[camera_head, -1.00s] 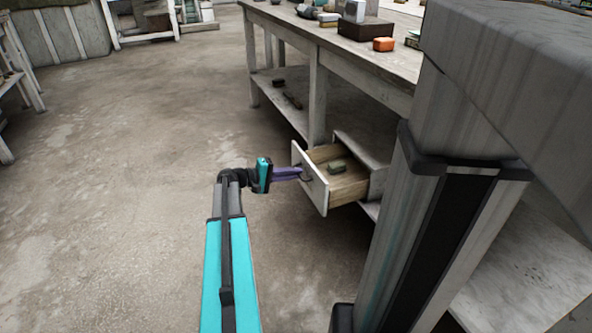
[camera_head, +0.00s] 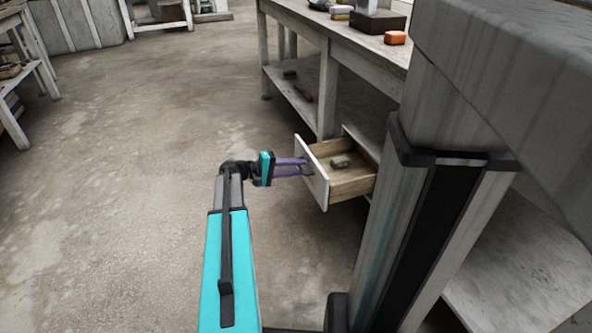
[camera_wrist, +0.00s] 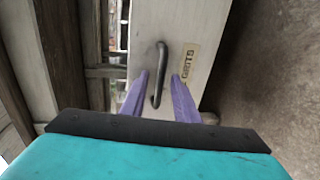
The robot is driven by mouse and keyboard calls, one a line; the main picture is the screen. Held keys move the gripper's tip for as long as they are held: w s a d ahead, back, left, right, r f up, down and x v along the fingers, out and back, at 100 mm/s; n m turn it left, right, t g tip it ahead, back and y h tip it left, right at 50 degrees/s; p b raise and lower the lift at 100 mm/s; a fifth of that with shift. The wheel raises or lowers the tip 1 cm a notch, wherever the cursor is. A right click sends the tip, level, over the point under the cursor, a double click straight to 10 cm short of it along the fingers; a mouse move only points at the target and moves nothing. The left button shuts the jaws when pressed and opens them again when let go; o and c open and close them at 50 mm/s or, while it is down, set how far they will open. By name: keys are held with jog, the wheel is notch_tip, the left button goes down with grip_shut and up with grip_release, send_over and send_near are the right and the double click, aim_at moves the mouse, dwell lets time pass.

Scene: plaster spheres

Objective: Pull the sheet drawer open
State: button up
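The drawer (camera_head: 352,186) under the workbench stands pulled out, with a small greenish block (camera_head: 340,161) inside. Its pale front (camera_head: 311,175) carries a dark bar handle (camera_head: 306,169). In the wrist view the handle (camera_wrist: 161,70) runs nearly upright on the picture, beside a label (camera_wrist: 188,64) that seems to read "GRITS", not sheet. My gripper (camera_head: 304,168) is at the drawer front, its purple fingers spread apart. In the wrist view my gripper (camera_wrist: 160,88) has one finger on each side of the handle, with gaps showing between.
Open concrete floor (camera_head: 120,180) lies to the left. Another table (camera_head: 22,60) stands at far left.

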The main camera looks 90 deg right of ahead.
jog(key=p+v, duration=0.4)
jog(key=v, duration=0.9)
jog(key=shift+w+a, duration=0.2)
jog(key=shift+w, duration=0.15)
jog(key=shift+r, duration=0.1)
